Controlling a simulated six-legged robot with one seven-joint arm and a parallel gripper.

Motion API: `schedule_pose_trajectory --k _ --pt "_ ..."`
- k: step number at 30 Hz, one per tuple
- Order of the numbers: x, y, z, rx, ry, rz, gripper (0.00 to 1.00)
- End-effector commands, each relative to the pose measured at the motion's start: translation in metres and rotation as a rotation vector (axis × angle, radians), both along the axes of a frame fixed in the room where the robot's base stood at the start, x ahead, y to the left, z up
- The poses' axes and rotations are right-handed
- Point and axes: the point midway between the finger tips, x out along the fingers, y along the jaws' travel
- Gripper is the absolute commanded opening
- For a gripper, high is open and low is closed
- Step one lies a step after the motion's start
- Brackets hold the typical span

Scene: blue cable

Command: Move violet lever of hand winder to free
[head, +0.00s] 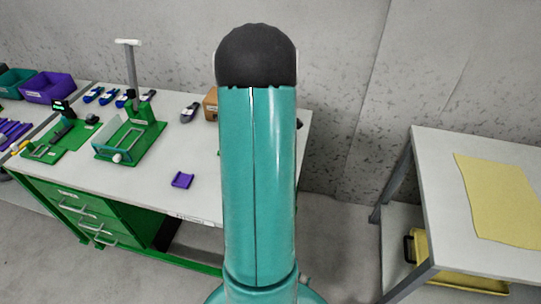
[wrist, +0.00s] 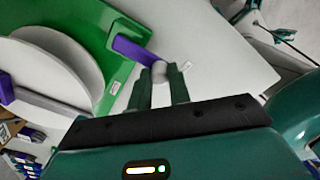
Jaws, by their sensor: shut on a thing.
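In the wrist view, the hand winder (wrist: 92,22) is a green body with large grey discs (wrist: 62,62) at the left. Its violet lever (wrist: 130,51) sticks out from the green body toward the lower right and ends at a pale grey knob. My gripper (wrist: 160,75) has its two dark green fingers shut on the knob end of the violet lever. In the head view my arm hides the gripper and nearly all of the winder.
The white workbench (head: 205,190) carries a green frame device (head: 130,135), a small violet holder (head: 182,180) and several blue-handled tools at the back. A side table (head: 435,180) with a yellow sheet (head: 500,195) stands at the right, across a floor gap.

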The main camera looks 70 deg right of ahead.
Motion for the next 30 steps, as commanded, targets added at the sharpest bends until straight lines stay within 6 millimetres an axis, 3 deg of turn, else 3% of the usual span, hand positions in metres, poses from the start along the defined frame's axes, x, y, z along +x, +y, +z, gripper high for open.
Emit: schedule_pose_trajectory --k 11,12,15,25,30 --pt "-0.001 -0.001 0.001 -0.002 0.0 0.006 0.0" --pt "-0.001 -0.001 0.001 -0.002 0.0 0.006 0.21" --pt "-0.001 -0.001 0.001 -0.002 0.0 0.006 0.41" --pt "0.0 -0.001 0.002 -0.001 0.0 0.005 0.41" --pt "0.0 -0.001 0.02 -0.003 -0.001 0.005 0.41"
